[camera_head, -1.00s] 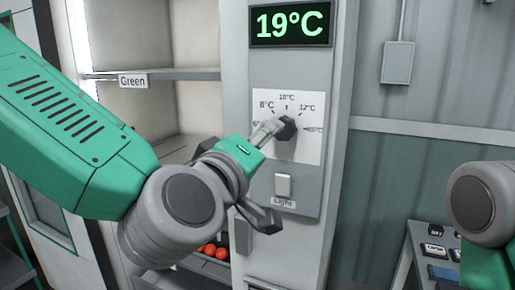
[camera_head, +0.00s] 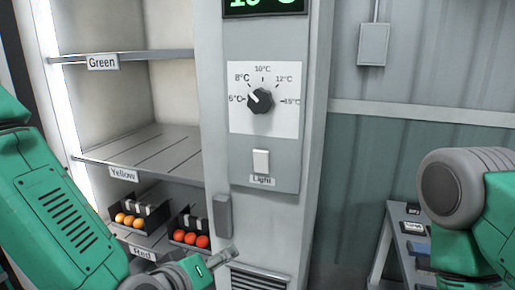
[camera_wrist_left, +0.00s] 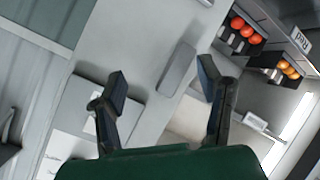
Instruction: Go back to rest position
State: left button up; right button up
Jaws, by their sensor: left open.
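My left gripper (camera_head: 222,260) is low in the head view, below the control panel and clear of the dial. In the left wrist view its two fingers (camera_wrist_left: 163,76) are spread with nothing between them. The black temperature dial (camera_head: 260,101) stands free on its white scale plate (camera_head: 285,123), its mark pointing to the upper left, near 5–8°C. The light switch (camera_head: 261,161) is below it. The green display (camera_head: 264,5) is cut off by the top edge. My right arm shows at the right edge; its gripper is out of view.
The open cabinet's shelves (camera_head: 160,145) stand at left, labelled Green, Yellow and Red. Black crates of orange (camera_head: 130,220) and red tomatoes (camera_head: 190,239) sit low. A door handle (camera_head: 223,215) juts out near my left gripper. A small table (camera_head: 400,240) stands at right.

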pick_arm(q)
jog(key=s+a+f+m+g+b, duration=0.1)
jog(key=s+a+f, duration=0.1)
jog(key=f, duration=0.5)
jog(key=s+a+f+m+g+b, duration=0.1)
jog(key=s+a+f+g, duration=0.15)
jog(key=f, duration=0.35)
jog(key=s+a+f+m+g+y+b, duration=0.1)
jog(key=s+a+f+g+y+b, duration=0.1)
jog(key=s+a+f, duration=0.5)
jog(key=s+a+f+m+g+y+b, duration=0.2)
jog(key=s+a+f+g, duration=0.3)
jog(key=s+f, duration=1)
jog(key=a+f+b, duration=0.1)
jog(key=a, duration=0.2)
jog(key=shift+a, duration=0.15)
jog(key=shift+w+g, duration=0.2)
jog(key=shift+g, duration=0.05)
